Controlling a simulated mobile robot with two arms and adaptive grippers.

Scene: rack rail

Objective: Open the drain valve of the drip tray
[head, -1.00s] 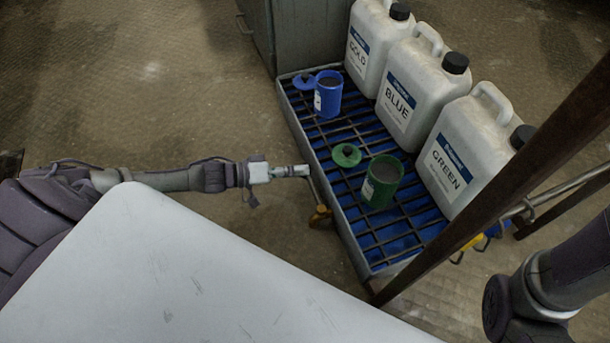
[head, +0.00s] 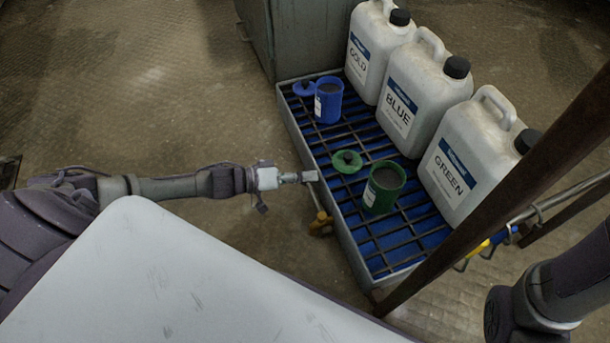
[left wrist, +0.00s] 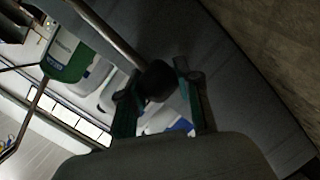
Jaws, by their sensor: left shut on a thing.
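The drip tray (head: 350,238) is a long grey tray with a dark grating over a blue inside. A brass-coloured drain valve (head: 320,224) sits low outside its near left side, and a thin lever (head: 316,199) rises from it toward my left gripper (head: 312,177). In the left wrist view, the lever's dark round knob (left wrist: 156,80) lies between my left gripper's fingers (left wrist: 160,92), with its rod running up and left. The left gripper is shut on the knob. My right gripper is out of view.
A blue can (head: 328,100) and an open green can (head: 383,188) stand on the grating, with a green lid (head: 347,162). White jugs labelled GOLD (head: 368,50), BLUE (head: 415,95) and GREEN (head: 470,160) line the far side. A brown post (head: 480,200) crosses at right. Floor left of the tray is clear.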

